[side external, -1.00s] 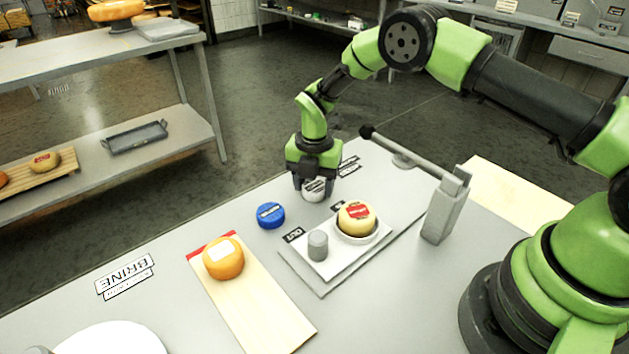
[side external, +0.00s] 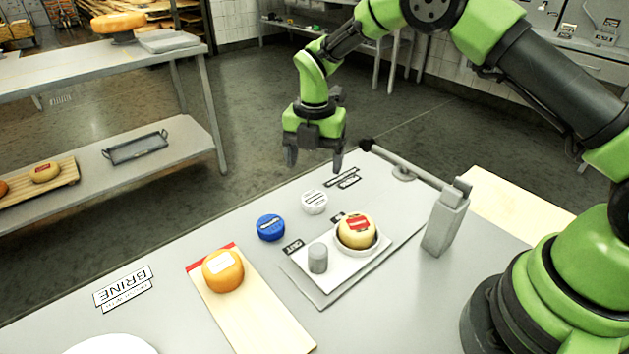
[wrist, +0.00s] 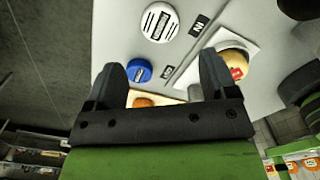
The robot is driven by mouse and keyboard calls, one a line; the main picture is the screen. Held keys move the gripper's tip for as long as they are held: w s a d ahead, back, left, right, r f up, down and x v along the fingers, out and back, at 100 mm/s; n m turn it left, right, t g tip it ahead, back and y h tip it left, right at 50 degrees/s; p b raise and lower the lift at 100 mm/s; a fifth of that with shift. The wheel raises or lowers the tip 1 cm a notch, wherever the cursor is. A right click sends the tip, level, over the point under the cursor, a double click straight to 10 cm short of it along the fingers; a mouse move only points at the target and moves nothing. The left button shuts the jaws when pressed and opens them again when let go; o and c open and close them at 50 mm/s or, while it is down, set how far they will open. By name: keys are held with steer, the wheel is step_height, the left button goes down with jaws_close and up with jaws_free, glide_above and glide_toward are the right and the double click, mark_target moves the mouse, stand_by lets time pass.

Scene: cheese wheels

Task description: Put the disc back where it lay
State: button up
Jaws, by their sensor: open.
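A white disc (side external: 314,202) with dark print lies flat on the grey table, near its far edge. A blue disc (side external: 271,227) lies to its left and nearer the camera. My gripper (side external: 314,168) is open and empty above the white disc, clear of it. In the wrist view the white disc (wrist: 160,22) shows beyond the fingertips of my gripper (wrist: 165,72), and the blue disc (wrist: 139,70) shows between the fingers. Which disc the task means is not marked in the pictures.
A pale tray (side external: 323,292) holds a grey cylinder (side external: 318,258) and a red-labelled cheese (side external: 357,231) in a white dish. An orange cheese (side external: 223,270) sits on a wooden board (side external: 257,323). A grey post with a bar (side external: 446,222) stands to the right. A BRINE label (side external: 123,286) lies front left.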

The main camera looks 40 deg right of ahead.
steer(key=s+r+m+t, duration=0.1)
steer(key=s+r+m, duration=0.35)
steer(key=r, duration=0.25)
steer(key=s+d+r+m+t+y, duration=0.1)
steer(key=s+r+m, duration=0.2)
steer(key=r+m, duration=0.3)
steer(key=s+r+m+t, duration=0.2)
steer(key=s+r+m, duration=0.2)
steer(key=r, duration=0.4)
steer(key=s+m+t+y, duration=0.1)
steer(key=s+m+t, duration=0.2)
steer(key=s+m, duration=1.1)
steer(key=shift+s+r, duration=0.35)
steer(key=shift+r, duration=0.1)
steer(key=shift+d, duration=0.1)
